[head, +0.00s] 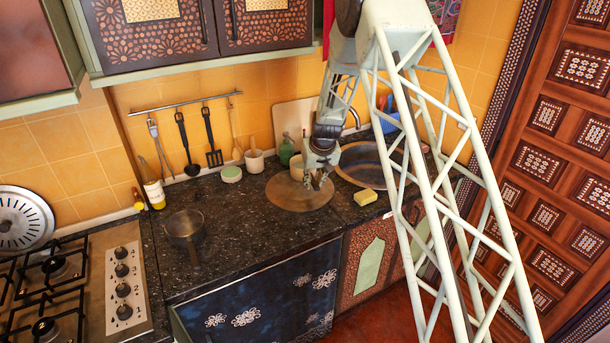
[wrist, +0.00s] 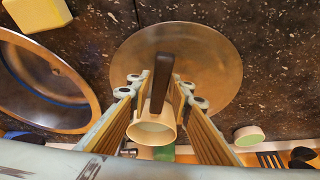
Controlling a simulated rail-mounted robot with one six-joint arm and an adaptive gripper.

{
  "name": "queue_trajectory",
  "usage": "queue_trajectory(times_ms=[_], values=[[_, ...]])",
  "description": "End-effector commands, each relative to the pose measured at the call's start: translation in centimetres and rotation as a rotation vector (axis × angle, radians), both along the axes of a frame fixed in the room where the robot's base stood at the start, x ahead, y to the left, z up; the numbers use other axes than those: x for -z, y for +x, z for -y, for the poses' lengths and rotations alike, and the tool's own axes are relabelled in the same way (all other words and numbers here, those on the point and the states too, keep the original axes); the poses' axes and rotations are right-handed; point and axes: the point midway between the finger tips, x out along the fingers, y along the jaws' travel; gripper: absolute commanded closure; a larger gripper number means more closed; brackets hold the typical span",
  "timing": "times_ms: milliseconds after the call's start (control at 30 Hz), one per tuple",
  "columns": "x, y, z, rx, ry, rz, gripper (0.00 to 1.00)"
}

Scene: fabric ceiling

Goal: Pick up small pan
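A small cream pan (wrist: 152,130) with a dark brown handle (wrist: 163,75) is in the middle of the wrist view. In the head view the cream pan (head: 296,172) shows on the far side of a round brown disc, partly behind my gripper. My gripper (head: 318,180) is low over the disc. In the wrist view my gripper (wrist: 160,90) is open, with one finger on each side of the handle. Gaps show between the handle and both fingertips. The handle is hidden in the head view.
The round brown disc (head: 300,198) lies on the dark counter (head: 245,228). A round sink (head: 352,180) and yellow sponge (head: 365,197) are to its right. A green bottle (head: 286,152) stands behind.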

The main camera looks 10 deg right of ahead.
Motion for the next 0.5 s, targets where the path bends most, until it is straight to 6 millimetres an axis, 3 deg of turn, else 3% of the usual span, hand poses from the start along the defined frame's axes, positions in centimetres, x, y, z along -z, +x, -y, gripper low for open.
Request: queue_trajectory(times_ms=[200,500], values=[[-0.01,0.0,0.0,0.0,0.0,0.0,1.0],[-0.13,0.1,0.0,0.0,0.0,0.003,1.0]])
